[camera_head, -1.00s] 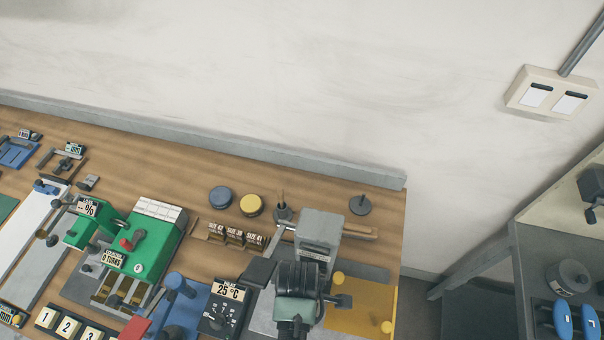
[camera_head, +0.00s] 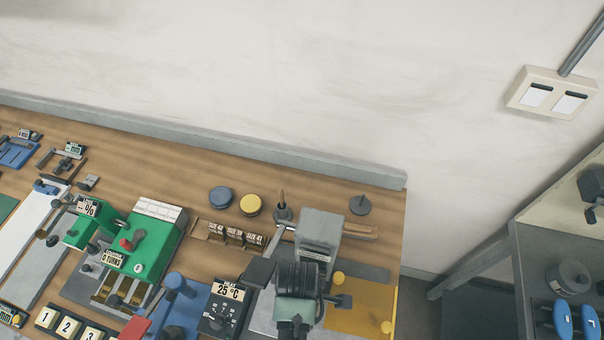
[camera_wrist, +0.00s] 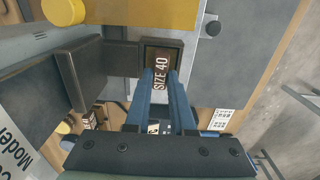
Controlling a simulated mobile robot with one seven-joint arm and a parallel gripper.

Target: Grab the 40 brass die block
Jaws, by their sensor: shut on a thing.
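The size 40 die block (camera_wrist: 175,52), a dark block with a brown face marked "SIZE 40", is at the upper middle of the wrist view. My gripper (camera_wrist: 161,73), with two blue fingers, is shut on it at its lower part. In the head view my wrist covers the block and the fingertips. It stands over the grey and yellow machine (camera_head: 365,308) at the right end of the bench.
More die blocks marked 42, 39 and 41 stand in a wooden rack (camera_head: 234,236). A green machine (camera_head: 150,240) and a 25 °C control box (camera_head: 225,308) are to the left. Blue and yellow round pads (camera_head: 251,205) lie behind. Bare bench (camera_head: 330,190) shows at the back.

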